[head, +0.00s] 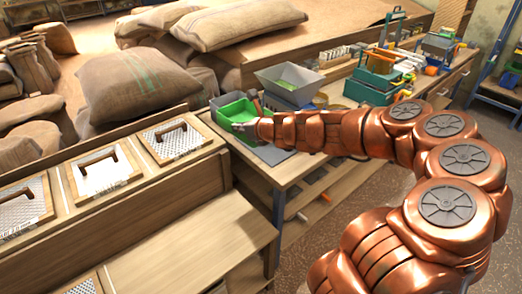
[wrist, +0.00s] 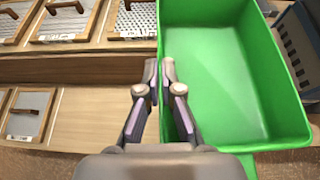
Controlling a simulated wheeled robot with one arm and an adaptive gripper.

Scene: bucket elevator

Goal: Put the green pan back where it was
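The green pan (head: 236,111) is an open, empty, box-like tray at the near left corner of the workbench in the head view. In the wrist view the pan (wrist: 228,75) fills the right half, its floor facing the camera. My gripper (wrist: 160,68) has its two fingertips close together at the pan's left wall, with the green rim between them. In the head view my gripper (head: 246,128) is at the pan's near right side, partly hidden by my arm. Whether the pan touches the bench is not clear.
A grey hopper-like tray (head: 290,84) with green contents stands just behind the pan. A dark grey mat (head: 273,153) lies on the bench to its right. Teal toolboxes (head: 377,84) stand farther right. A wooden counter with lidded hatches (head: 103,172) is at left, with sacks behind.

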